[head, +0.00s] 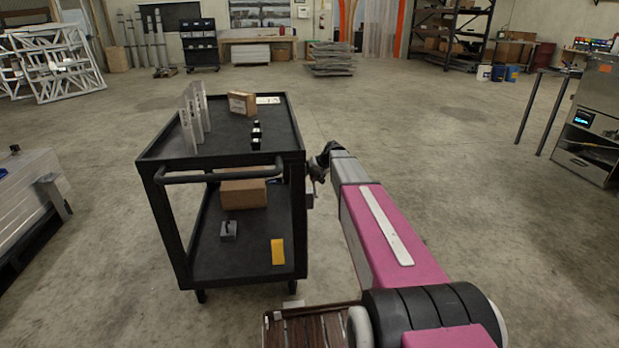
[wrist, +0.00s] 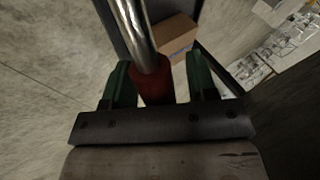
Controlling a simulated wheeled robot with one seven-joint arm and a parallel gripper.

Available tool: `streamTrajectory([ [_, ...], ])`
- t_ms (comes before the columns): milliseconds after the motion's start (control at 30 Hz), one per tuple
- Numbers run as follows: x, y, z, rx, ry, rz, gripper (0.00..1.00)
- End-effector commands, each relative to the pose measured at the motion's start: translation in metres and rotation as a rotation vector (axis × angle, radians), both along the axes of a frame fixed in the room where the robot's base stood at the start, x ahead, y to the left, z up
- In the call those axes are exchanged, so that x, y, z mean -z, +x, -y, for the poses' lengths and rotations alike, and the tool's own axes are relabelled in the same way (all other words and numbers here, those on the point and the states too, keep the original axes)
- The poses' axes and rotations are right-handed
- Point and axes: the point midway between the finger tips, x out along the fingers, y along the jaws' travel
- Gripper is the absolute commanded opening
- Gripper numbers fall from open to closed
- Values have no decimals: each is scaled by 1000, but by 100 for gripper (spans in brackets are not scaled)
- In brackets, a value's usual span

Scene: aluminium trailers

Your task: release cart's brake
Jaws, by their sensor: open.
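The black two-shelf cart (head: 222,142) stands left of centre in the head view, with its push handle toward me. In the wrist view a shiny metal lever (wrist: 133,22) with a red grip (wrist: 152,87) reaches down between the two green fingers of my gripper (wrist: 159,80). The fingers are open, one on each side of the red grip, with a gap visible on both sides. In the head view my gripper (head: 318,165) is at the cart's right side, mostly hidden by my arm. The lever cannot be made out there.
A cardboard box (head: 242,103) and metal plates (head: 194,112) stand on the cart's top. Another box (head: 243,192) and a yellow item (head: 278,251) are on its lower shelf. A grey machine (head: 597,122) stands far right. The floor behind and right of the cart is clear.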

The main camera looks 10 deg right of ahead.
Motion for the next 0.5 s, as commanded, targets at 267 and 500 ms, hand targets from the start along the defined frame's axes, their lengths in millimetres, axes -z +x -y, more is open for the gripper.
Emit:
streamTrajectory([
  [267, 0, 0, 0, 0, 0, 0, 0],
  [500, -3, -2, 0, 1, -1, 20, 0],
])
